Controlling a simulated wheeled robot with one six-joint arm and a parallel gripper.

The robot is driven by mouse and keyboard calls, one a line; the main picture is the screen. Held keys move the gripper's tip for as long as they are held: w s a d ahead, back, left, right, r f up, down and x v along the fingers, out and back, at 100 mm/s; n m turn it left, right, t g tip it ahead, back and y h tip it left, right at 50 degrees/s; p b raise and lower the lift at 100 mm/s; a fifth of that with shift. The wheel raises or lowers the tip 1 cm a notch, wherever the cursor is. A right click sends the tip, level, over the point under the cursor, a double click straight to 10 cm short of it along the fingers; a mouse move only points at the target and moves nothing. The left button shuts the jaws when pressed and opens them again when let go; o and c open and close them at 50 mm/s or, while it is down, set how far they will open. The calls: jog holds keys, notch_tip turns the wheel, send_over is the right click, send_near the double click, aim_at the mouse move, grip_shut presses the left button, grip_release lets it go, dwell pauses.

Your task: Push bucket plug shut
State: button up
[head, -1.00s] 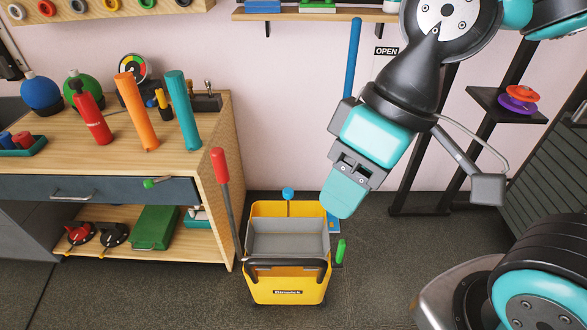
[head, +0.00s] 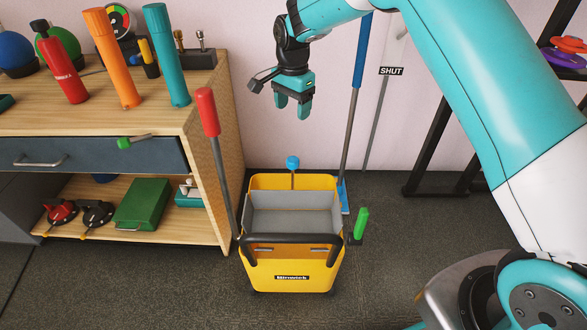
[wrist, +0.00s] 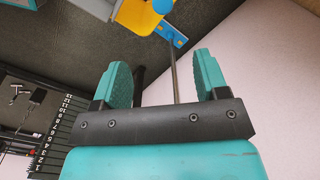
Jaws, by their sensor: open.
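The yellow bucket (head: 288,277) stands on the floor with a grey inner tray and a dark handle across its front. A round blue knob (head: 292,162) on a short stem rises at its back rim. A green grip (head: 361,222) sticks up at its right side. I cannot tell for sure which is the plug. My gripper (head: 292,106) is open and empty, pointing down, above and apart from the blue knob. In the wrist view the fingers (wrist: 163,83) are spread, with the blue knob (wrist: 162,6) and part of the yellow bucket (wrist: 140,17) at the top edge.
A red-handled tool (head: 208,112) leans at the bucket's left, beside the wooden workbench (head: 212,170). A blue-handled mop (head: 351,110) leans against the wall behind its right side. A "SHUT" label (head: 391,71) is on the wall side.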

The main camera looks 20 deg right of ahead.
aim_at(293, 160)
jog(key=f+b, duration=0.2)
jog(key=f, duration=0.4)
jog(key=f+b, duration=0.2)
jog(key=f, duration=0.4)
jog(key=f+b, duration=0.2)
jog(key=f, duration=0.4)
jog(key=shift+w+f, duration=0.3)
jog(key=shift+w, duration=0.05)
jog(key=shift+c, duration=0.2)
jog(key=shift+m, duration=0.3)
grip_shut()
jog(key=shift+s+d+f, duration=0.1)
jog(key=shift+f, duration=1.9)
jog(key=shift+o, duration=0.2)
grip_release()
jog(key=shift+r, duration=0.1)
